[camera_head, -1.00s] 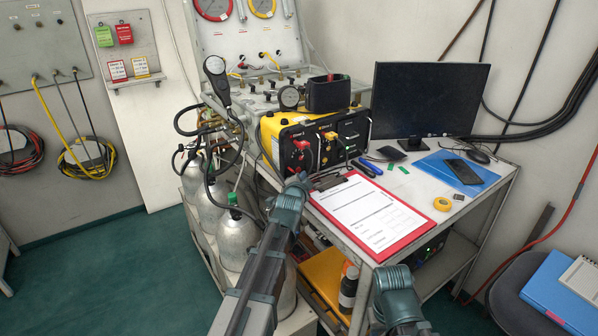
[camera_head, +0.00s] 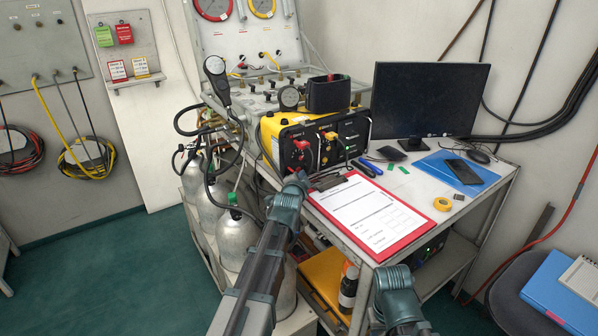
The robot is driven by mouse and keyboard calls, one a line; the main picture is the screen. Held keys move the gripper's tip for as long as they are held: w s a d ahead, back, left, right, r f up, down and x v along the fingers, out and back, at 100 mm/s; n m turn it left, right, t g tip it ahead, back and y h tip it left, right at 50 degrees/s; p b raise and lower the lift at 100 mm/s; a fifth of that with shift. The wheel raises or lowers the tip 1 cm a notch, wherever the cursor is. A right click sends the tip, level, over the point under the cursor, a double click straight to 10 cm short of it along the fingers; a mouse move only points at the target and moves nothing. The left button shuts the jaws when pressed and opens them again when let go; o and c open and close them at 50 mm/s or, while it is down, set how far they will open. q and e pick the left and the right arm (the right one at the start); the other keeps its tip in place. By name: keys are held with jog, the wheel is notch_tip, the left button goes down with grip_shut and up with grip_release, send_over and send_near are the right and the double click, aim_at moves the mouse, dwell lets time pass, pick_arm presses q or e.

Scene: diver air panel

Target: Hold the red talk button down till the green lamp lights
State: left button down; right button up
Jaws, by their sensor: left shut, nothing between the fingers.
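The yellow and black intercom box (camera_head: 278,128) stands at the left front of the bench. I cannot tell for sure which red part is the talk button. My left gripper (camera_head: 299,176) is shut and empty, just in front of and below the red control. Its tips are small, and I cannot tell whether they touch the panel.
A red clipboard (camera_head: 404,240) lies right of my left gripper on the bench (camera_head: 421,181). A monitor (camera_head: 424,98), a blue folder (camera_head: 440,168) and yellow tape (camera_head: 442,204) are farther right. Gas cylinders (camera_head: 237,240) stand left of the bench. A handset (camera_head: 216,76) hangs behind.

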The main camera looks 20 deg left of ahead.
aim_at(312, 193)
pick_arm(q)
jog(key=shift+w+a, duration=0.2)
jog(key=shift+a, duration=0.15)
dwell(2.0)
jog(key=shift+s+d, duration=0.1)
jog(key=shift+d, duration=0.05)
jog(key=shift+s+d, duration=0.4)
jog(key=shift+d, duration=0.1)
jog(key=shift+s+d, duration=0.8)
jog(key=shift+d, duration=0.2)
jog(key=shift+s+d, duration=0.75)
jog(key=shift+d, duration=0.25)
